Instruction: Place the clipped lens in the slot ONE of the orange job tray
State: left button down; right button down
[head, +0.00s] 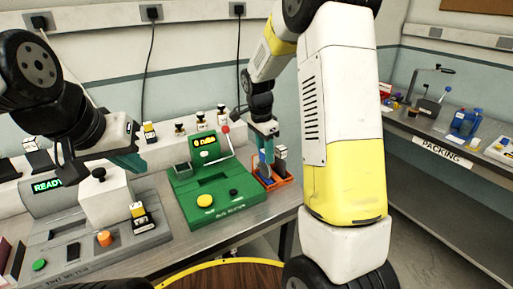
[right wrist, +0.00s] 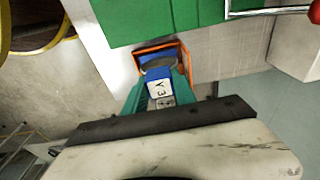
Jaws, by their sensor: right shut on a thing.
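My right gripper (head: 265,132) points down over the orange job tray (head: 289,181), right of the green machine. In the right wrist view its teal fingers (right wrist: 159,97) are shut on a blue clip (right wrist: 151,75) with a white label reading "Y3". A dark round lens (right wrist: 158,68) shows at the clip's far end, within the outline of the orange tray (right wrist: 184,57). I cannot tell whether the clip touches the tray or which slot it is over. My left gripper (head: 128,162) hangs over the left bench, apart from the tray; its finger gap is unclear.
The green machine (head: 215,190) with a lit display stands left of the tray. A white-topped block (head: 281,153) is at the tray. A tint meter (head: 85,240) stands at left. Several small stamp-like items (head: 201,119) line the back ledge. A packing bench (head: 440,153) is at right.

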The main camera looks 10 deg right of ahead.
jog(key=shift+f, duration=0.3)
jog(key=c, duration=1)
grip_release()
jog(key=shift+f, duration=0.1)
